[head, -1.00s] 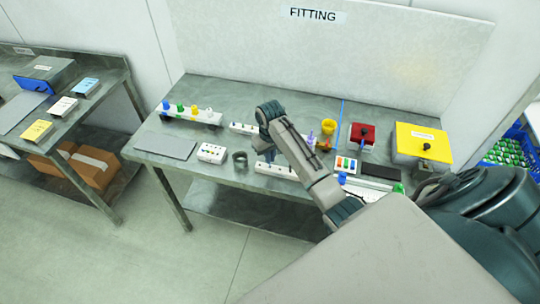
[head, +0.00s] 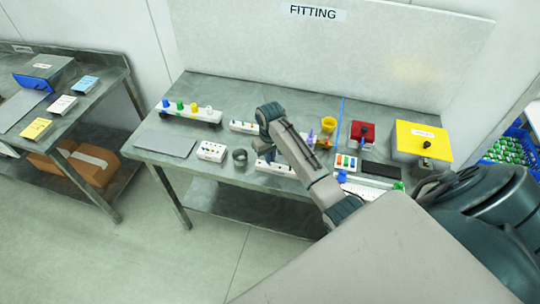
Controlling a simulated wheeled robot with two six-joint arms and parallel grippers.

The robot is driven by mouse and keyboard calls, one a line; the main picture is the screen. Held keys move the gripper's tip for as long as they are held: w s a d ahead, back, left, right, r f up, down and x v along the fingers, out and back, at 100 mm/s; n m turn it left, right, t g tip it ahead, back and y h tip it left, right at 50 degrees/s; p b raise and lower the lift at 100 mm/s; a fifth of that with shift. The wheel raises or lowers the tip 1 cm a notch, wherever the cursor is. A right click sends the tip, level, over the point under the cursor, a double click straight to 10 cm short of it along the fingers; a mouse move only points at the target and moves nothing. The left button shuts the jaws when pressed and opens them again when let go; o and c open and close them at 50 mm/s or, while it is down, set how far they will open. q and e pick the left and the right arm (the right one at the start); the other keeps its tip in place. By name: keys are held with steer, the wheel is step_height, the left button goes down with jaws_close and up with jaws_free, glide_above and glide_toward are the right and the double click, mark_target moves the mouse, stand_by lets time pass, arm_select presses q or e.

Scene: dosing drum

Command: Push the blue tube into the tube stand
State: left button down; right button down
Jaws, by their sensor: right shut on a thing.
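My right gripper (head: 268,157) reaches down over the long white tube stand (head: 276,168) near the table's front edge. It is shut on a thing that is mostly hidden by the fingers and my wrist. A trace of blue there fits the blue tube, but its outline is too small to make out. I cannot tell how deep it sits in the stand. My left gripper is not in view.
A rack with blue, green, yellow and white tops (head: 188,112) stands at the back left. A white block (head: 211,151) and a dark ring (head: 240,155) lie left of my gripper.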

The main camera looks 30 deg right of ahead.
steer(key=shift+f, duration=0.3)
steer(key=c, duration=1.5)
jaws_free()
steer(key=shift+r, duration=0.15)
steer(key=shift+r, duration=0.3)
step_height(320, 180, up, 7)
steer(key=b, duration=0.3)
steer(key=shift+f, duration=0.15)
step_height(320, 180, up, 2)
steer(key=shift+p, duration=0.7)
steer(key=shift+r+p, duration=0.55)
steer(key=shift+r, duration=0.1)
